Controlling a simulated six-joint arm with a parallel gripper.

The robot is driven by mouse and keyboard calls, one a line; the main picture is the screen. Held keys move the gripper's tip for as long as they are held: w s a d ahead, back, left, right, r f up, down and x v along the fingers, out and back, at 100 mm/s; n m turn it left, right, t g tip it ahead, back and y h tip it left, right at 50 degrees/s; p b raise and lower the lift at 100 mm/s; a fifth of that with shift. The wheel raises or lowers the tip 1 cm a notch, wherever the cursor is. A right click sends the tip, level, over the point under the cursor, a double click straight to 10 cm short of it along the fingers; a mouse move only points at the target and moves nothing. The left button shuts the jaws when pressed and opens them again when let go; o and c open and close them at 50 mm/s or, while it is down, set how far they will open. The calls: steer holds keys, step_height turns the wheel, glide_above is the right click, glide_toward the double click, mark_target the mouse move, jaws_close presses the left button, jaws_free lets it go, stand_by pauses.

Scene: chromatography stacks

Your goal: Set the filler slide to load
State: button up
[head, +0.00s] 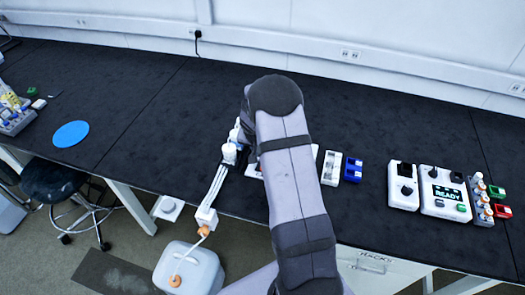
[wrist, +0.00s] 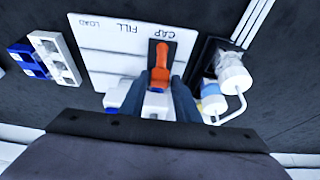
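The filler's white panel (wrist: 105,55) fills the upper middle of the wrist view. It carries the words LOAD, FILL and CAP, upside down from left to right. The orange slide handle (wrist: 160,68) stands by the word CAP, over a dark slot. My gripper (wrist: 160,85) has its two dark fingers on either side of the handle's near end. The fingers look apart, and I cannot see firm contact with the handle. In the head view my arm hides the handle and most of the panel.
White bottle-like parts with tubing (wrist: 232,78) stand close to the right of my fingers. A white rack (head: 330,168) and a blue rack (head: 352,169) lie to the right of my arm. A READY display unit (head: 446,194) stands farther right. The bench behind is clear.

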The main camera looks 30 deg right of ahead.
jaws_close()
steer(key=shift+s+d, duration=0.1)
steer(key=s+d+b, duration=0.1)
steer(key=s+d, duration=0.9)
steer(key=shift+s+d, duration=0.3)
steer(key=shift+s, duration=0.05)
steer(key=o, duration=0.5)
jaws_free()
steer(key=shift+s+d, duration=0.15)
steer(key=v, duration=0.7)
steer(key=shift+r, duration=0.15)
